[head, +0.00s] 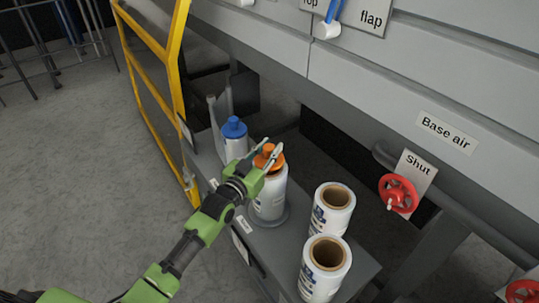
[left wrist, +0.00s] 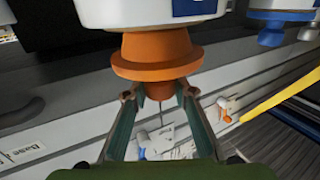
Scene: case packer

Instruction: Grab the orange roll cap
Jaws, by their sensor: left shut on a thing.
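The orange roll cap (head: 267,161) sits on top of a white roll (head: 268,203), which stands upright on a round grey base on the shelf. My left gripper (head: 270,149) comes in from the left and is shut on the cap, with a finger on either side of its narrow knob. In the left wrist view the cap (left wrist: 157,52) shows upside down, still against the white roll (left wrist: 150,13), with the left fingertips (left wrist: 157,93) at the knob. My right gripper is not in view.
A white roll with a blue cap (head: 233,128) stands behind on the left. Two uncapped white rolls with brown cores (head: 334,196) (head: 326,254) stand to the right on the grey shelf (head: 290,235). A red valve wheel (head: 398,193) and a yellow frame (head: 150,42) flank the shelf.

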